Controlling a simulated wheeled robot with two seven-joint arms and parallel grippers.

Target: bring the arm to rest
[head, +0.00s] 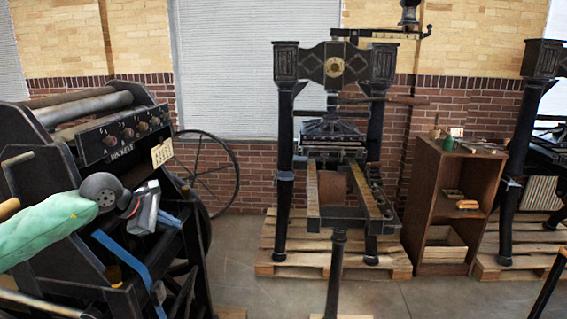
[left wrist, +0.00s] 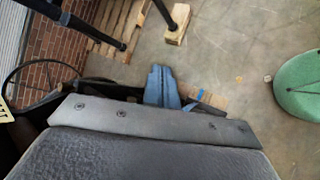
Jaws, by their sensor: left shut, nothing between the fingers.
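My left gripper (head: 169,219) is at the left of the head view, at the end of my green-sleeved arm. It is in front of the black hand press with rollers (head: 125,134), as the head view sees it. In the left wrist view the blue fingers of the gripper (left wrist: 162,86) are together, with nothing between them. I cannot tell how far the gripper is from the press. My right gripper is not in view.
A tall black hand press (head: 335,65) stands on a wooden pallet (head: 300,262) in the middle. A brown wooden cabinet (head: 427,195) is to its right, and another press (head: 520,125) is at the right edge. Bare floor (head: 235,270) shows between the left and middle presses.

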